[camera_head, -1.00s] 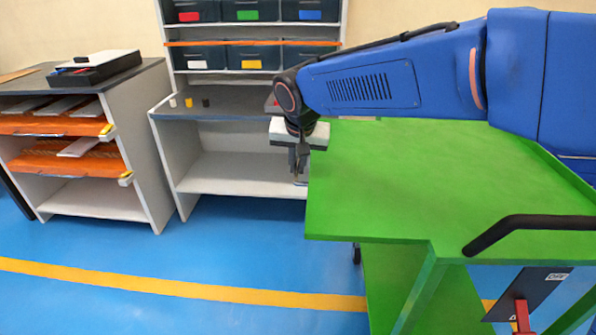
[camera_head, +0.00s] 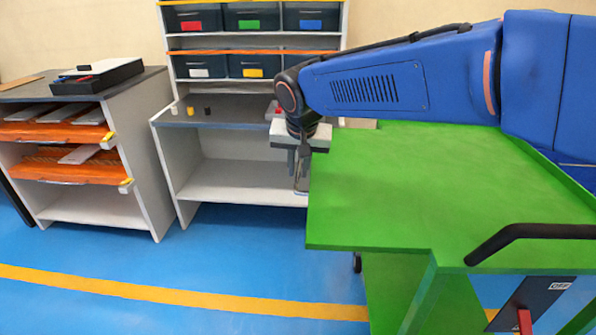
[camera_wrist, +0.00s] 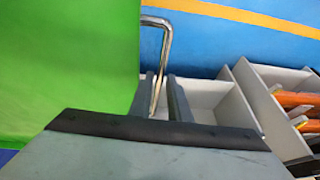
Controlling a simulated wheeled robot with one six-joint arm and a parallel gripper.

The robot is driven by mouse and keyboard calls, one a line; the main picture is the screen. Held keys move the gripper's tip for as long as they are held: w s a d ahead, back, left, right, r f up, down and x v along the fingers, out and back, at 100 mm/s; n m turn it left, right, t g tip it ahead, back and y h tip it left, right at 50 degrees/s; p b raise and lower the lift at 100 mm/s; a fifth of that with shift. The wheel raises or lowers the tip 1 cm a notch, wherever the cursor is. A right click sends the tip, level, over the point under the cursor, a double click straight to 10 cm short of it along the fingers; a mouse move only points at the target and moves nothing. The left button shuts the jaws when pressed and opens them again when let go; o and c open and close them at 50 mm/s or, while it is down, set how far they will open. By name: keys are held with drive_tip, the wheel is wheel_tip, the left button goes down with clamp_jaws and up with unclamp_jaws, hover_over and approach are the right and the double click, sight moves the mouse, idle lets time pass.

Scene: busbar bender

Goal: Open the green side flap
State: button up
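The green panel (camera_head: 430,185) fills the right half of the head view; I cannot tell where the flap begins on it. In the wrist view, its flat green face (camera_wrist: 65,65) is at the left. A bent chrome handle (camera_wrist: 168,45) stands at the green edge; its lower end shows small in the head view (camera_head: 301,189). My gripper (camera_wrist: 162,85) has its two dark fingers apart, with the handle bar running between them. A gap seems to show beside the bar. In the head view my gripper (camera_head: 298,165) points down beside the panel's left edge.
A grey shelf unit with bins (camera_head: 250,112) stands behind my gripper. A cabinet with orange drawers (camera_head: 65,160) is at the left. A black bar handle (camera_head: 530,226) is at the lower right, above a red lever (camera_head: 524,322). The blue floor (camera_head: 180,260) at the left front is clear.

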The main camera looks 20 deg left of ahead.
drive_tip(key=v, duration=1.6)
drive_tip(key=shift+f, duration=0.15)
